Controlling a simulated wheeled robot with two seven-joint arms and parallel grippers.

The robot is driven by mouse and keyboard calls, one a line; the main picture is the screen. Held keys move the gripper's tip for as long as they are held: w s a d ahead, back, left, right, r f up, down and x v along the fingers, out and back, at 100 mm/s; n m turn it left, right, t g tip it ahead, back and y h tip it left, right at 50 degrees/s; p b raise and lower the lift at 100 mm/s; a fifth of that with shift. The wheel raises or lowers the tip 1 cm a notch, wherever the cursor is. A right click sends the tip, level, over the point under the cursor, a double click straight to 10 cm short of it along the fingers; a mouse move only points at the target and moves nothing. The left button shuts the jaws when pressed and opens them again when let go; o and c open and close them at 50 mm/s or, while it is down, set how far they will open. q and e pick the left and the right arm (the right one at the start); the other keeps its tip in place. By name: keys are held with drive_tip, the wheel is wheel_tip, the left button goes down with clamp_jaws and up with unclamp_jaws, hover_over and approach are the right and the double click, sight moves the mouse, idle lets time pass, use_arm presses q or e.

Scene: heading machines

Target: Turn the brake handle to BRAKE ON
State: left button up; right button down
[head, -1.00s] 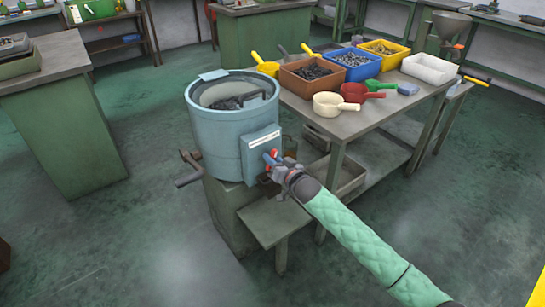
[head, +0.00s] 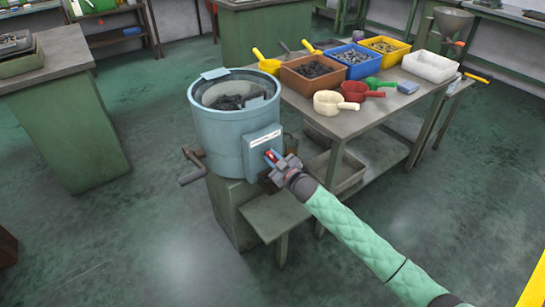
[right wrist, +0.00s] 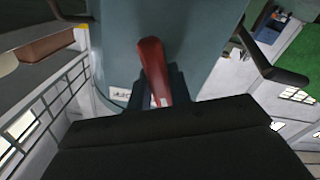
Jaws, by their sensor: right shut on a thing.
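The blue-grey round machine (head: 222,130) stands left of the table and has a flat box on its side with a white label (head: 265,138), too small to read. The red brake handle (head: 271,155) sits on that box, mostly covered by my right gripper (head: 278,160). In the right wrist view the red handle (right wrist: 152,62) runs slightly tilted between the dark fingers, its rounded end pointing away from the palm. My right gripper is shut on it. Which brake position it stands in cannot be told. My left gripper is not in view.
A crank (head: 193,172) sticks out at the machine's lower left. A low green-grey shelf (head: 272,215) lies under my right forearm. The table (head: 365,122) beside it holds bins, scoops and a white tray (head: 430,66). The floor in front is clear.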

sight(274, 159)
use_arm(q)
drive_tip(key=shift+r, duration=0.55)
use_arm(e)
drive_tip(key=shift+n, duration=0.5)
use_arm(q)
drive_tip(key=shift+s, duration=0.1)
use_arm(e)
drive_tip(key=c, duration=1.3)
unclamp_jaws()
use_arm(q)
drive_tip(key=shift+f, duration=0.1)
use_arm(e)
drive_tip(key=shift+s, duration=0.1)
drive_tip(key=shift+s+d+f, duration=0.1)
drive_tip(key=shift+s+d, duration=0.15)
drive_tip(key=v, duration=0.5)
drive_tip(key=shift+s+d+b, duration=0.25)
drive_tip(key=shift+s+b, duration=0.05)
drive_tip(key=shift+s, duration=0.05)
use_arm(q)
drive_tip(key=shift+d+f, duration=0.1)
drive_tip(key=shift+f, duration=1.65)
use_arm(e)
drive_tip(key=shift+s+d, duration=0.3)
drive_tip(key=shift+s, duration=0.15)
